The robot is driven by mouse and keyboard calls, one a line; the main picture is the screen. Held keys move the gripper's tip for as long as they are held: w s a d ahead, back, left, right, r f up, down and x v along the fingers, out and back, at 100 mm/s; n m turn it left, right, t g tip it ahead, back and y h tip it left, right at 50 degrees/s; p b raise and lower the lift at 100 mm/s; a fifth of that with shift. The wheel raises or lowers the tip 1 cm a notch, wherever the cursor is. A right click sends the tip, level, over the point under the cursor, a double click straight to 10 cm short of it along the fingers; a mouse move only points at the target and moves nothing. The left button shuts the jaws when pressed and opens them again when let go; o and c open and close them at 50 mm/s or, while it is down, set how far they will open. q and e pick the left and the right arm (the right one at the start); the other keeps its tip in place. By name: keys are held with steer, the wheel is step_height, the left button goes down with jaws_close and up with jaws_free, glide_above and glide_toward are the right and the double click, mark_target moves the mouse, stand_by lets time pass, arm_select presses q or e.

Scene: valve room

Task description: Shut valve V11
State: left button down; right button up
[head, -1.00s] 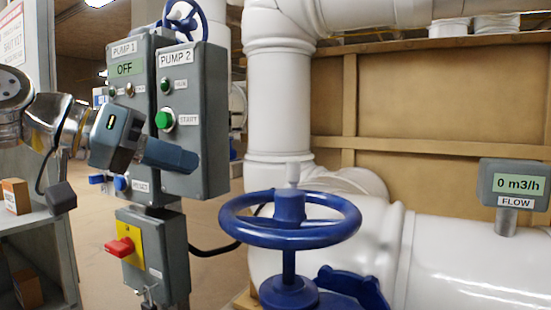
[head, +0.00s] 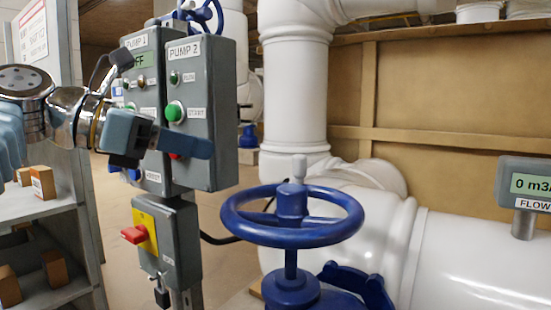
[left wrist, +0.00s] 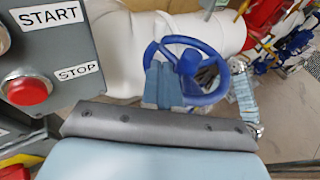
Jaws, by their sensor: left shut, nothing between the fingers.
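A blue handwheel (head: 291,216) with a white stem tip stands upright on a blue valve body in front of the white pipes. I read no V11 tag on it. The handwheel also shows in the left wrist view (left wrist: 188,64), beyond the fingers. My left gripper (head: 205,148) is shut and empty, in front of the pump boxes, left of and above the handwheel and apart from it in the picture. Its blue-grey fingers show in the left wrist view (left wrist: 164,84), overlapping the wheel's left side. My right gripper is not in view.
Grey pump control boxes (head: 222,115) stand left of the wheel, with a red-and-yellow switch (head: 134,235) below. The flow meter (head: 528,190) at the right reads 0. A shelf with small boxes (head: 42,182) is at the far left. Another blue handwheel (head: 207,14) shows behind the pump boxes.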

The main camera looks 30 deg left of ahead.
arm_select(q)
glide_toward(293, 163)
steer(key=x, duration=0.5)
steer(key=shift+f, duration=0.15)
steer(key=shift+w+d, duration=0.45)
steer(key=shift+w, duration=0.1)
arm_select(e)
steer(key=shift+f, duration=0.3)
